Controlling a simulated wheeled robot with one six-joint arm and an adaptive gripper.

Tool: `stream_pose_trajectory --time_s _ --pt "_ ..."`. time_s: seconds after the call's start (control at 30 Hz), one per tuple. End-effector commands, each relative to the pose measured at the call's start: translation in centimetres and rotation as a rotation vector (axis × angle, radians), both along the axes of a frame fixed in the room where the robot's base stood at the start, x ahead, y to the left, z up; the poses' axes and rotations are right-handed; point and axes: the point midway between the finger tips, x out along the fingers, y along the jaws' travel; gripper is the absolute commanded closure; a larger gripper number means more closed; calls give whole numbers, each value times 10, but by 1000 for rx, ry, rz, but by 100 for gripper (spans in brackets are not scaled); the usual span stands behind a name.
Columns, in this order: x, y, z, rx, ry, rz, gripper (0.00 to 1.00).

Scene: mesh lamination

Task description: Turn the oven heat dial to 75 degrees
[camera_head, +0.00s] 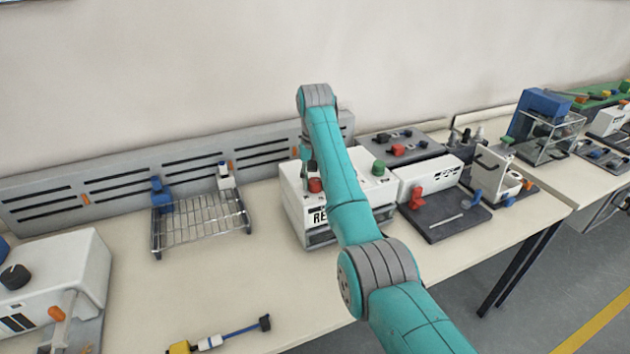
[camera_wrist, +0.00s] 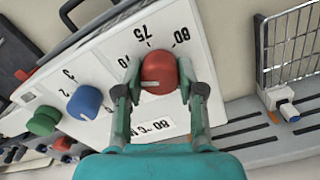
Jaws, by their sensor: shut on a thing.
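The white oven (camera_head: 320,217) stands on the bench, partly behind my arm in the head view. Its red heat dial (camera_head: 315,185) is on the top face. In the wrist view the red dial (camera_wrist: 158,72) sits between the two fingers of my gripper (camera_wrist: 160,88), which is shut on its sides. A short pale mark shows on the dial's lower left part. Printed 70, 75 (camera_wrist: 144,30) and 80 lie around the dial's upper edge. A label reading 80 °C is beside it. My arm hides much of the gripper in the head view.
A blue knob (camera_wrist: 85,102) and a green knob (camera_wrist: 43,120) are on the same panel, left of the dial in the wrist view. A wire rack (camera_head: 202,218) stands left of the oven. A dark plate (camera_head: 447,214) with red and blue parts lies right.

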Motion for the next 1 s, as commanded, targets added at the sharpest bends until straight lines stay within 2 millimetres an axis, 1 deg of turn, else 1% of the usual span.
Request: stream_pose_trajectory --time_s 0.7,1.0 --pt "-1 0 -2 -1 3 -679 96" --pt "-1 0 -2 -1 3 -930 96"
